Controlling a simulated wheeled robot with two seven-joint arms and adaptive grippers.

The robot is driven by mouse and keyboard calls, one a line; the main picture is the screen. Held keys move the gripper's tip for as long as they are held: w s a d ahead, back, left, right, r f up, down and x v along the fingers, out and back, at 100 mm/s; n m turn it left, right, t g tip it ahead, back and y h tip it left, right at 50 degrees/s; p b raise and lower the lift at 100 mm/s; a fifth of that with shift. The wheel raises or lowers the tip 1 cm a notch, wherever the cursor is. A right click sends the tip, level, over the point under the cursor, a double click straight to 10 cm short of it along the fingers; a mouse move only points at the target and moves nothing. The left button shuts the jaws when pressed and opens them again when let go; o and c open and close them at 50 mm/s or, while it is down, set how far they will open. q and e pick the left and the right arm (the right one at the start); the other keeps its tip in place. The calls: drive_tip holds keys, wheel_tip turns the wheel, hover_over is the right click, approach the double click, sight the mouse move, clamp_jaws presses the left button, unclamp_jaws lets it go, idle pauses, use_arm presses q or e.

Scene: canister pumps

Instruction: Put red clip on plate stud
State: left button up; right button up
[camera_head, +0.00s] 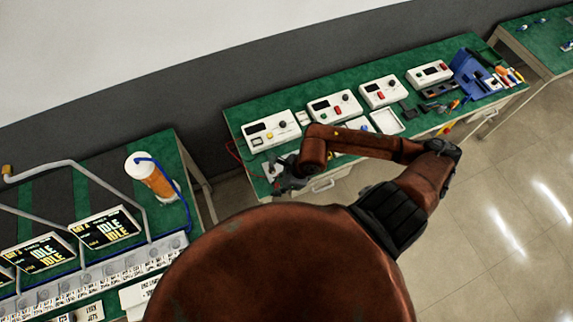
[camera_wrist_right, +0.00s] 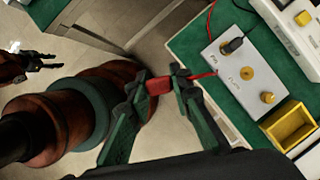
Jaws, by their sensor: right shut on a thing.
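My right gripper (camera_wrist_right: 160,84) is shut on the red clip (camera_wrist_right: 158,86), whose red lead runs off to the right. The light grey plate (camera_wrist_right: 222,64) lies on the green bench top with brass studs. The middle stud (camera_wrist_right: 247,73) and the near stud (camera_wrist_right: 267,97) are bare. A black clip (camera_wrist_right: 233,46) sits at the far stud. The red clip is left of the plate, apart from the studs. In the head view my right gripper (camera_head: 284,183) is at the bench's left end, partly covering the plate. My left gripper (camera_wrist_right: 42,61) shows small at the wrist view's left edge, fingers apart, empty.
A yellow open box (camera_wrist_right: 290,127) stands close beside the plate. White meter units (camera_head: 271,132) line the back of the green bench (camera_head: 240,117). A second bench with IDLE displays (camera_head: 104,228) and an orange canister (camera_head: 158,182) is at left, across a gap.

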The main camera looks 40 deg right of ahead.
drive_tip(key=w+d+f+m+p, duration=0.1)
drive_tip(key=w+d+f, duration=0.1)
drive_tip(key=w+d, duration=0.1)
drive_tip(key=w+d+f+m+h+p, duration=0.1)
drive_tip(key=w+d+f, duration=0.2)
drive_tip(key=w+d, duration=0.1)
drive_tip(key=w+d+f+m+p, duration=0.1)
drive_tip(key=w+d+f, duration=0.2)
drive_tip(key=d, duration=0.2)
drive_tip(key=shift+w+d+f+m+t, duration=0.2)
drive_tip(key=shift+d+m+t, duration=0.1)
drive_tip(key=shift+m, duration=0.1)
drive_tip(key=shift+w+d+f, duration=0.25)
drive_tip(key=shift+w+f, duration=0.05)
drive_tip(key=shift+f, duration=0.2)
wheel_tip(320, 180, down, 3)
drive_tip(key=shift+w+r+p, duration=0.1)
drive_tip(key=shift+p, duration=0.4)
drive_tip(key=shift+d+f, duration=0.1)
drive_tip(key=shift+f, duration=0.15)
